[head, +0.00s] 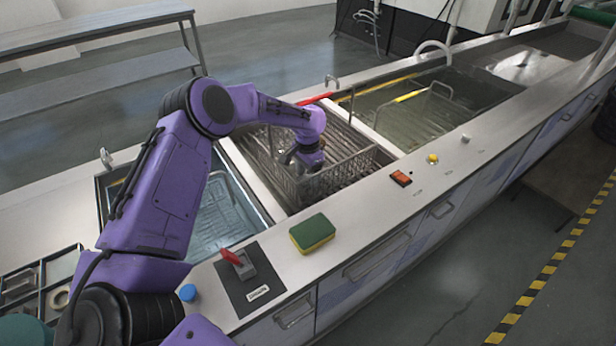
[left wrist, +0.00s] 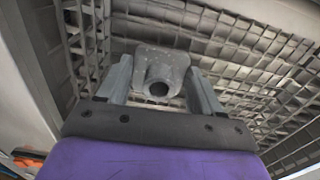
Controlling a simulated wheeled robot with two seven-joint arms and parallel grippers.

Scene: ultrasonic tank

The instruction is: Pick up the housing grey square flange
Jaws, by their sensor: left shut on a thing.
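The grey housing (left wrist: 160,72) with its square flange and round bore shows in the left wrist view, between the two fingers of my left gripper (left wrist: 158,85). The gripper is shut on it. In the head view my left gripper (head: 308,160) reaches down into the wire basket (head: 330,178) in the middle tank. The housing is hidden there behind the gripper and the basket mesh. Basket wire walls stand close around the fingers in the left wrist view. I cannot tell whether the housing touches the basket floor. My right gripper is not in view.
A green and yellow sponge (head: 312,233), a red switch (head: 232,257) and a blue cap (head: 188,292) lie along the front ledge. A water-filled tank (head: 222,215) is left of the basket. Another tank (head: 420,115) with a wire rack lies to the right.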

